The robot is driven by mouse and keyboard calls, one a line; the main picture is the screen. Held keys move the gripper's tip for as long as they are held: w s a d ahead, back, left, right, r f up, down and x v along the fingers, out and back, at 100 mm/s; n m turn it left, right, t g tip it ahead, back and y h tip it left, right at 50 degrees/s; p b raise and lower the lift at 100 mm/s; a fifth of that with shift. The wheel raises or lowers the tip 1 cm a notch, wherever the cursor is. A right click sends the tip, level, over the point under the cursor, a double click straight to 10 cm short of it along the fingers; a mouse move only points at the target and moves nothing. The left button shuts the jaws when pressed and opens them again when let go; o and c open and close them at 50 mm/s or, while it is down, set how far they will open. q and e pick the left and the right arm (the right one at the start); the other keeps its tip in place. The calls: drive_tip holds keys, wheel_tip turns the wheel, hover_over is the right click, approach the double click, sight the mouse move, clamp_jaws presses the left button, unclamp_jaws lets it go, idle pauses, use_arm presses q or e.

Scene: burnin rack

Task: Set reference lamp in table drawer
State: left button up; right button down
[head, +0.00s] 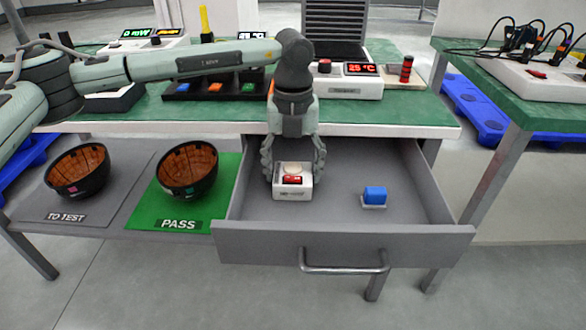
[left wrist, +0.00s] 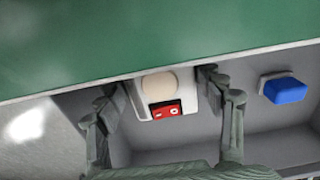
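The reference lamp is a small white box (head: 293,191) with a cream dome and a red switch. It is upright inside the open grey table drawer (head: 345,243), at the left half. In the left wrist view the lamp (left wrist: 160,84) sits between the two fingers (left wrist: 163,108). I cannot tell whether its base rests on the drawer floor. My right gripper is not in view.
A blue block on a small pale plate (head: 375,194) lies in the drawer's right half. Two dark bowls stand left, on the grey TO TEST mat (head: 56,214) and green PASS mat (head: 215,206). The green tabletop (head: 400,112) overhangs the drawer's back and carries instruments.

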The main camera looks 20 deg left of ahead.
sight(293, 169)
use_arm(q)
drive_tip(key=shift+o, duration=1.3)
drive_tip(key=shift+r, duration=0.3)
wheel_tip(293, 169, up, 12)
drive_tip(key=shift+f, duration=0.15)
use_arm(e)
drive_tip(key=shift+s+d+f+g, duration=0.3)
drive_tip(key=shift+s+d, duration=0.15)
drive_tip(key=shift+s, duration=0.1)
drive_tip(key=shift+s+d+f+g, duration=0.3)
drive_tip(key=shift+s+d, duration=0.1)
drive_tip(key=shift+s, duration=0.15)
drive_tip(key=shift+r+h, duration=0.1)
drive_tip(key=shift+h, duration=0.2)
